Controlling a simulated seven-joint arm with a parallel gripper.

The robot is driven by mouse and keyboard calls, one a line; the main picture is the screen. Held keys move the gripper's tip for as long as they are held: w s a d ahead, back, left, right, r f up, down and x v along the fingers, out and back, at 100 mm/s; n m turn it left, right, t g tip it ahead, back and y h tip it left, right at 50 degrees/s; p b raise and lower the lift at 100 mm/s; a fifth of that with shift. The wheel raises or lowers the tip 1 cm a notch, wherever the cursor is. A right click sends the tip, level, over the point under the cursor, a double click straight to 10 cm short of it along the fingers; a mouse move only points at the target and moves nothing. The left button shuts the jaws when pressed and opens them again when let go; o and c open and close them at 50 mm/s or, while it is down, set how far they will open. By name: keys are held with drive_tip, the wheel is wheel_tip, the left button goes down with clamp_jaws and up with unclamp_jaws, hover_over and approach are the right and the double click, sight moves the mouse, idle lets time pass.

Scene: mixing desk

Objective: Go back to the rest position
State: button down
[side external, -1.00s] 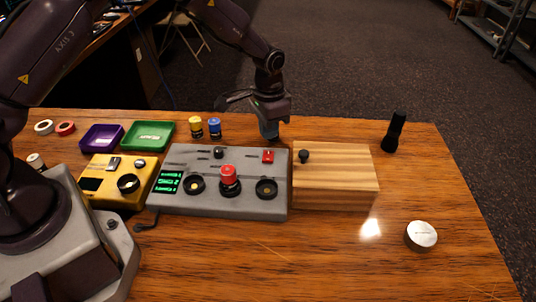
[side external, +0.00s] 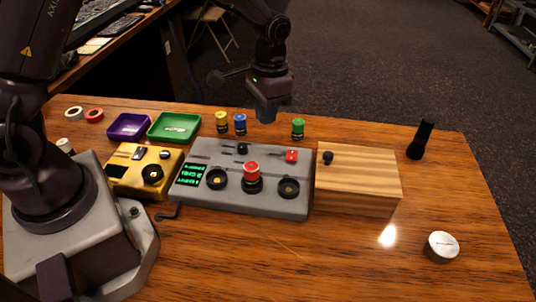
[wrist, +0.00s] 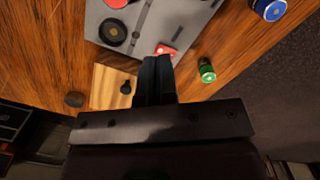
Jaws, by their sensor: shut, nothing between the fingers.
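My gripper (side external: 265,115) hangs above the back edge of the grey mixing console (side external: 200,150), fingers pointing down. It is shut and empty; in the wrist view its two dark fingers (wrist: 156,64) lie together over the desk. A green-topped canister (side external: 298,128) stands on the desk behind the console, to the right of my gripper and apart from it. It also shows in the wrist view (wrist: 207,70). A yellow canister (side external: 222,122) and a blue canister (side external: 240,124) stand to the gripper's left.
A wooden box (side external: 370,177) with a black knob sits right of the console. A yellow device (side external: 120,182), a purple tray (side external: 112,127) and a green tray (side external: 157,127) lie left. A black torch (side external: 420,140) and a white-topped puck (side external: 441,246) stand at right. The front desk is clear.

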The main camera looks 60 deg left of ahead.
drive_tip(key=s+a+r+n+t, duration=0.1)
drive_tip(key=s+r+t, duration=0.5)
drive_tip(key=s+r, duration=1.3)
drive_tip(key=shift+s+n, duration=0.3)
drive_tip(key=shift+s, duration=0.3)
